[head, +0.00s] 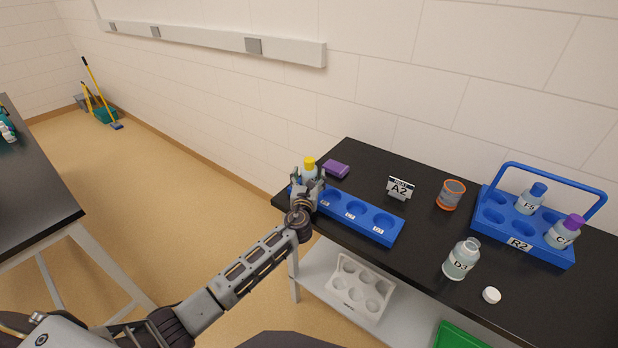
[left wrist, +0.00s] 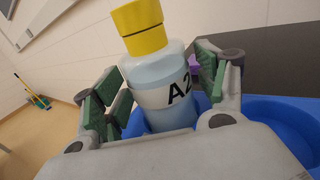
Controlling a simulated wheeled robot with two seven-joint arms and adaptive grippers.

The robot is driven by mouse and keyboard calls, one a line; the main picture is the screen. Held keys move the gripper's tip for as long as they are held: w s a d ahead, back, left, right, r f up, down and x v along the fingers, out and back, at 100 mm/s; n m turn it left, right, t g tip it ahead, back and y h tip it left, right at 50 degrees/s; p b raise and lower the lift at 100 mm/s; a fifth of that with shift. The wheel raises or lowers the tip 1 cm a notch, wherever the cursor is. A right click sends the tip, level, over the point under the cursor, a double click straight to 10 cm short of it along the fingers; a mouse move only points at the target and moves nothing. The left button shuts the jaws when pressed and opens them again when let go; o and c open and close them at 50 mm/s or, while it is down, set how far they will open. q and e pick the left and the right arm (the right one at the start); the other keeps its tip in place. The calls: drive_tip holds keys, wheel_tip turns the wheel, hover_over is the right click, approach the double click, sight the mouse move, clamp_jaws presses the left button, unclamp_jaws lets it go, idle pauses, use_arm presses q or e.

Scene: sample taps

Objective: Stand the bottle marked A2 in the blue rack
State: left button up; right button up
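The A2 bottle, pale with a yellow cap, shows in the head view (head: 309,170) at the left end of the long blue rack (head: 382,238). In the left wrist view the bottle (left wrist: 160,80) stands with blue rack around its lower part; its base is hidden, but it appears to be in the end hole. My left gripper (head: 308,182) is around the bottle, its green-padded fingers (left wrist: 160,90) on either side. A gap shows on the right side, so the fingers look open. The other visible rack holes are empty. My right gripper is out of view.
A purple block (head: 336,169), an A2 sign (head: 399,188) and an orange-banded cup (head: 451,195) stand behind the rack. An open bottle (head: 461,260), a loose white cap (head: 491,295) and a handled blue R2 rack (head: 520,244) with two bottles are to the right.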

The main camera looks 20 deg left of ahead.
use_arm(q)
drive_tip(key=shift+r, duration=0.1)
drive_tip(key=shift+s, duration=0.35)
drive_tip(key=s, duration=0.3)
drive_tip(key=s+d, duration=0.1)
drive_tip(key=s, duration=0.5)
drive_tip(key=shift+s+d, duration=0.2)
drive_tip(key=shift+d, duration=0.1)
drive_tip(key=shift+s+d, duration=0.1)
drive_tip(key=shift+s, duration=0.8)
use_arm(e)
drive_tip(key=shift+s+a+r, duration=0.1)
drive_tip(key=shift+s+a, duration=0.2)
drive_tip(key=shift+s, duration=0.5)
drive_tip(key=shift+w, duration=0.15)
